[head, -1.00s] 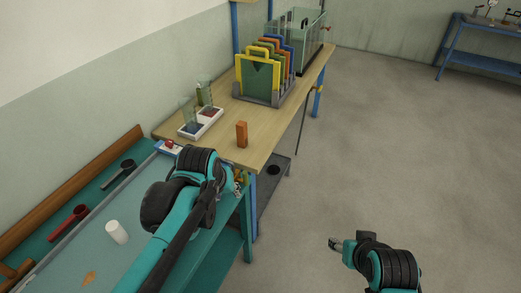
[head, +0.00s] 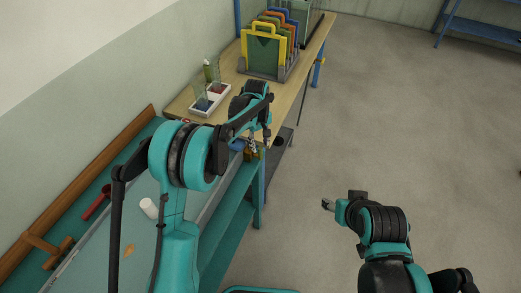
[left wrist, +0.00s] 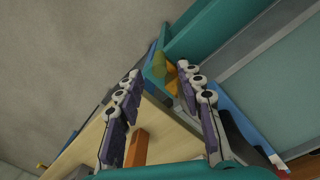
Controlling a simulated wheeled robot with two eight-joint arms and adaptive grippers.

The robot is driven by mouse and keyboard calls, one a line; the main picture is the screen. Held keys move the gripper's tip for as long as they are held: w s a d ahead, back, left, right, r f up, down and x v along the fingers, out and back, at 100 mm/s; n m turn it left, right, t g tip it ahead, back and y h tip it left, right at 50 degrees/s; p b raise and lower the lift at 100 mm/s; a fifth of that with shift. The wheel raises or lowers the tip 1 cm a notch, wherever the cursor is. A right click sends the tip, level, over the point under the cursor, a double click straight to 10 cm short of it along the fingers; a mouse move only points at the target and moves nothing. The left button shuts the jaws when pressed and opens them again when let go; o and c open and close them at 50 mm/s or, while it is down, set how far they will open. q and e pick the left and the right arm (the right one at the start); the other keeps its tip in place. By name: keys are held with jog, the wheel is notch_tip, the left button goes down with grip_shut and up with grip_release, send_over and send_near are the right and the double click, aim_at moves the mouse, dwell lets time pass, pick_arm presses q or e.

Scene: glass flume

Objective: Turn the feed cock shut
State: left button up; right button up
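A small brass-yellow fitting, which looks like the feed cock (head: 250,153), sits at the right end of the teal flume bench. In the left wrist view the yellow fitting (left wrist: 172,77) lies just beyond and between my fingertips. Its handle position is too small to tell. My left gripper (head: 259,142) hangs over that end, pointing down, and partly hides it. In the left wrist view its two fingers (left wrist: 159,71) are apart with nothing held. My right gripper (head: 327,204) is over the bare floor, far from the bench; its fingers are too small to read.
A wooden table (head: 287,107) adjoins the bench and holds a white tray (head: 210,103) with glassware and a rack of coloured plates (head: 267,50). An orange block (left wrist: 137,147) stands on the table. A white cylinder (head: 149,208) lies on the bench.

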aim_at(260, 148)
pick_arm(q)
notch_tip(260, 148, down, 6)
jog(key=shift+w+d+r+b, duration=0.1)
jog(key=shift+d+b, duration=0.05)
jog(key=shift+b, duration=0.55)
